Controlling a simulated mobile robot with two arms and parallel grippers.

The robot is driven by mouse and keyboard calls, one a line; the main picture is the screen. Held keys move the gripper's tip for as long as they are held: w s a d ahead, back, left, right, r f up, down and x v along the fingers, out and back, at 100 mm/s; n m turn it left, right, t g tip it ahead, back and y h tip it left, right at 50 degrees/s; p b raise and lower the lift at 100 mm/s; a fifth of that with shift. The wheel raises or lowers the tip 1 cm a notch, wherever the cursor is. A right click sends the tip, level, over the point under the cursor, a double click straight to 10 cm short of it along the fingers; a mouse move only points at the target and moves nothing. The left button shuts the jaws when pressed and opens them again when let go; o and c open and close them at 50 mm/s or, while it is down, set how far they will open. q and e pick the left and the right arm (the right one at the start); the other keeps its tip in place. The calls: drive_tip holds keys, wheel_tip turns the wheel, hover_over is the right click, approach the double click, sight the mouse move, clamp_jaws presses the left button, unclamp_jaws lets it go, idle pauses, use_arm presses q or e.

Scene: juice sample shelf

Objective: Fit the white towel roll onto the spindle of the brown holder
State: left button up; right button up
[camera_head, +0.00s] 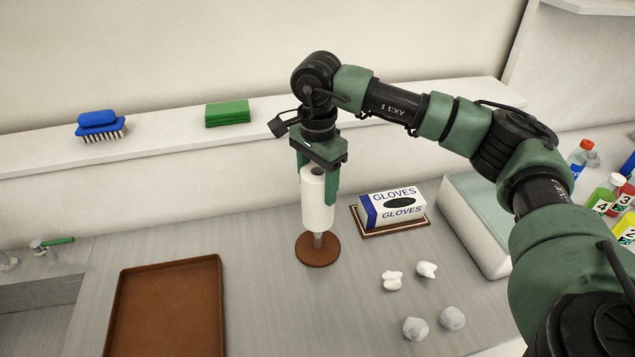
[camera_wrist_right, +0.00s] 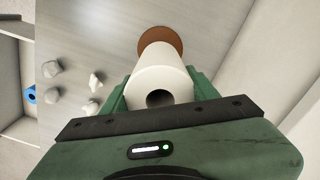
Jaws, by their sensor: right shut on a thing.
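The white towel roll (camera_head: 318,203) is upright above the brown holder (camera_head: 317,250), whose round base stands on the counter. A short length of grey spindle (camera_head: 318,238) shows between the roll's lower end and the base. The roll seems to be around the upper spindle, but its inside is dark. My right gripper (camera_head: 318,180) is shut on the roll from above, a finger on each side. In the right wrist view the roll (camera_wrist_right: 158,82) sits between the green fingers, with the brown base (camera_wrist_right: 162,40) beyond it. My left gripper is not in view.
A gloves box (camera_head: 392,207) on a small brown tray stands right of the holder. A brown tray (camera_head: 168,310) lies at front left. Several crumpled white and grey lumps (camera_head: 415,328) lie at front right. A blue brush (camera_head: 100,125) and green sponge (camera_head: 227,113) sit on the ledge behind.

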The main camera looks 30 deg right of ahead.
sight(318, 214)
drive_tip(key=shift+f+b, duration=0.8)
drive_tip(key=shift+f, duration=0.2)
idle(0.5)
drive_tip(key=shift+f+b, duration=2.85)
drive_tip(key=shift+f, duration=0.35)
idle(0.4)
drive_tip(key=shift+f+b, duration=0.45)
drive_tip(key=shift+b, duration=0.1)
drive_tip(key=o, duration=1.7)
drive_tip(key=shift+c, duration=0.2)
drive_tip(key=shift+r, duration=0.15)
